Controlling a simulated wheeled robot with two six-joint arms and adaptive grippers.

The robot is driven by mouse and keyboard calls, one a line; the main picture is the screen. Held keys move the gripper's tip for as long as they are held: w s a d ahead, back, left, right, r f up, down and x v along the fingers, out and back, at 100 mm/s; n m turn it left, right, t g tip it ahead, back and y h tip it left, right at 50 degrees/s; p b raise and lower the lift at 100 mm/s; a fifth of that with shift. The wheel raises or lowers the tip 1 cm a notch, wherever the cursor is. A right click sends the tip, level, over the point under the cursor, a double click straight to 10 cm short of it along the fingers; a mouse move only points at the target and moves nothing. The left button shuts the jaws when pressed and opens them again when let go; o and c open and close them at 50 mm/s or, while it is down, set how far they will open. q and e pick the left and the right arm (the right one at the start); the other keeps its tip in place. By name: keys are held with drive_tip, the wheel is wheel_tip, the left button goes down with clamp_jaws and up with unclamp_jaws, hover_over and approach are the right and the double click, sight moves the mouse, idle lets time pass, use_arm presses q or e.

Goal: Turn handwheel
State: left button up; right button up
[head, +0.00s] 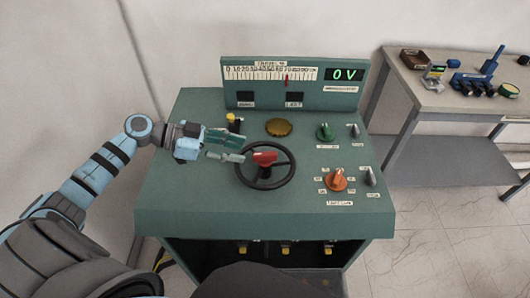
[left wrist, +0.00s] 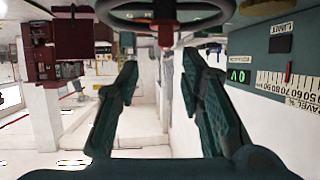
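The handwheel (head: 264,159) is a dark ring with a red piece at its hub, on the sloped green top of the control console (head: 190,195). It also shows at the top edge of the left wrist view (left wrist: 165,32), partly cut off. My left gripper (head: 242,148) reaches in from the left, its fingertips at the upper left of the wheel rim. In the left wrist view its two fingers (left wrist: 160,60) are spread apart with nothing between them. Whether a finger touches the rim, I cannot tell. My right gripper is not in view.
Around the wheel are a brass cap (head: 279,127), a green knob (head: 325,131), an orange knob (head: 337,180) and small grey switches. The upright panel behind has a scale and a display (head: 345,74) reading 0 V. A side table (head: 440,98) with tools stands at right.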

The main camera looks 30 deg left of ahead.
sight(262, 153)
use_arm(q)
drive_tip(key=x, duration=0.5)
drive_tip(key=shift+w+r, duration=0.15)
drive_tip(key=shift+w+d+f, duration=0.8)
drive_tip(key=shift+w+d, duration=0.2)
drive_tip(key=shift+w, duration=0.15)
drive_tip(key=shift+w+d+f, duration=0.1)
drive_tip(key=shift+w+d, duration=0.05)
drive_tip(key=shift+d, duration=0.05)
drive_tip(key=shift+s, duration=0.3)
drive_tip(key=shift+c, duration=0.7)
drive_tip(key=shift+w+f, duration=0.1)
drive_tip(key=shift+w, duration=0.05)
clamp_jaws()
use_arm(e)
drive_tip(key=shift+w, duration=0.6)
use_arm(q)
drive_tip(key=shift+d, duration=0.1)
